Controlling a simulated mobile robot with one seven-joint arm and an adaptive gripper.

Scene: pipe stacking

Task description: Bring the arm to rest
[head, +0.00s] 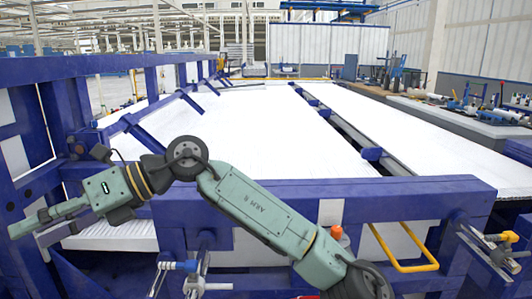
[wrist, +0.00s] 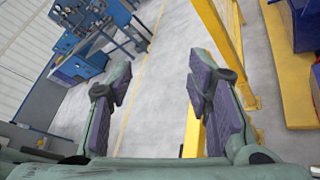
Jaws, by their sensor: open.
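My arm (head: 262,212) stretches across the front of the blue frame in the head view, from the lower right to the left. My gripper (head: 28,224) points left at the far left of that view, in front of the blue frame's side. In the wrist view my gripper (wrist: 158,92) is open, its two dark-padded fingers wide apart. Nothing is between them but the grey floor farther off. The head view does not show the finger gap clearly.
The blue frame (head: 415,190) holds white pipe stacks (head: 250,130) behind my arm. A yellow handle (head: 405,266) and clamps (head: 500,245) sit at the front right. The wrist view shows a yellow rail (wrist: 222,35), a blue machine (wrist: 85,40) and open floor.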

